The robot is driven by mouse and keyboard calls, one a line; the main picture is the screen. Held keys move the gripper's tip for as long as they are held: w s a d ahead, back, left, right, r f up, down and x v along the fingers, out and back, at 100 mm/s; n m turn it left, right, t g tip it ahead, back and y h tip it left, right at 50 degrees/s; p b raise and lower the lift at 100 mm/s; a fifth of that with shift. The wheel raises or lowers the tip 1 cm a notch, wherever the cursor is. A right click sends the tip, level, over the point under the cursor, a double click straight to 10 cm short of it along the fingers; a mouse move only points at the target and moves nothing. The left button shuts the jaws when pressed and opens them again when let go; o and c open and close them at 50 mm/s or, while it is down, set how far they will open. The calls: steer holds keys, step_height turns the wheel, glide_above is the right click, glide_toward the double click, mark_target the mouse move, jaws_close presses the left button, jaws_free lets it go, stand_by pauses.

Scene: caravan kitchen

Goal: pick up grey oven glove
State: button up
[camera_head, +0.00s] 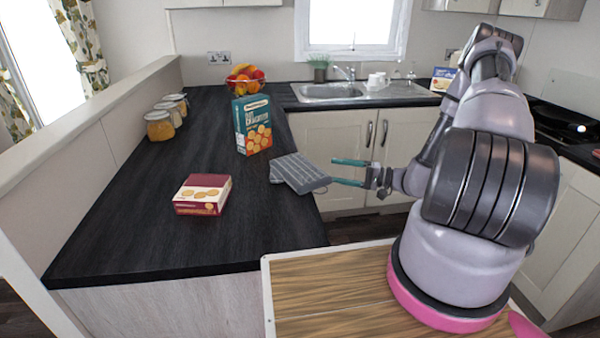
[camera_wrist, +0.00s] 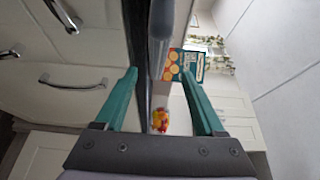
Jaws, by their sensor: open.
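The grey oven glove (camera_head: 301,174) lies flat on the dark counter, beside the blue cracker box, with its right end jutting past the counter's edge. My gripper (camera_head: 349,172) is to the right of the glove, off the counter's side. Its two teal fingers are open, one above the other, and point at the glove's overhanging end with a small gap between. In the wrist view my gripper (camera_wrist: 160,76) is empty. A grey strip between the fingers there looks like the glove (camera_wrist: 161,20) seen edge-on.
On the counter (camera_head: 110,235) stand a blue cracker box (camera_head: 253,125), a red biscuit box (camera_head: 202,194), a fruit bowl (camera_head: 246,80) and jars (camera_head: 159,126). Cabinets (camera_head: 335,150) and a sink (camera_head: 330,91) are behind my gripper. The counter's front is clear.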

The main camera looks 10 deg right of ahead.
mark_target(317, 169)
steer(key=x, duration=0.7)
steer(key=shift+w+a+f, duration=0.1)
steer(key=shift+f, duration=0.1)
jaws_close()
